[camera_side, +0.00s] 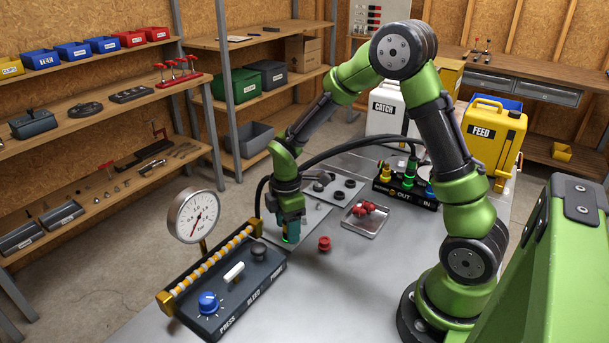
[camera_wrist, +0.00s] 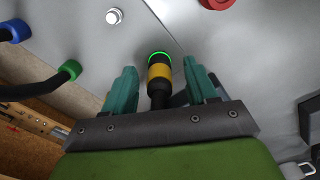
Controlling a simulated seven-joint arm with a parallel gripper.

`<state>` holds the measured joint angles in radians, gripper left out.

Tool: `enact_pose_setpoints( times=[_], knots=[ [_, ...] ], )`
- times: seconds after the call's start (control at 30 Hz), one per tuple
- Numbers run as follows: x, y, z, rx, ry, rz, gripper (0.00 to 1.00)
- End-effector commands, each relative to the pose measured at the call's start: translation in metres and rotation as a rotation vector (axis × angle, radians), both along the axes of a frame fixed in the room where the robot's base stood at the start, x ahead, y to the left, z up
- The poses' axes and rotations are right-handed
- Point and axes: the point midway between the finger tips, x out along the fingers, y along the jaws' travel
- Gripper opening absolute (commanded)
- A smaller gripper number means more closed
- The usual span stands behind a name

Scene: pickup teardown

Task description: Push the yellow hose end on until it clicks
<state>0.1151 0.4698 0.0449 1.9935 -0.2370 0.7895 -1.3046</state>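The yellow hose end (camera_wrist: 159,75) is a black connector with a yellow band in the wrist view. Its tip meets a green-lit ring (camera_wrist: 159,55) on the grey surface; whether it is fully seated I cannot tell. My gripper (camera_wrist: 161,66) has its two teal fingers on either side of the hose end, with a gap showing on both sides. In the side view my gripper (camera_side: 290,228) points down beside the panel, with a green glow at its tips; the hose end is hidden there.
A blue-tipped hose (camera_wrist: 16,30) and a green-tipped hose (camera_wrist: 70,70) are left of my gripper. A red cap (camera_side: 324,243) stands on the table, near a tray (camera_side: 364,229) with red caps. The control panel (camera_side: 225,300) and gauge (camera_side: 194,215) are left.

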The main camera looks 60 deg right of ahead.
Motion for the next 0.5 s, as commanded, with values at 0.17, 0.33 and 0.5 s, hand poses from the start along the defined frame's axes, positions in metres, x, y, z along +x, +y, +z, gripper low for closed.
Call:
enact_pose_setpoints(
  times=[0.17,0.33,0.5],
  knots=[
    [0.000,0.000,0.001,0.000,0.000,-0.001,0.57],
    [0.001,-0.001,0.016,-0.001,-0.004,-0.001,0.57],
    [0.001,-0.001,0.052,-0.001,-0.008,-0.001,0.57]
  ],
)
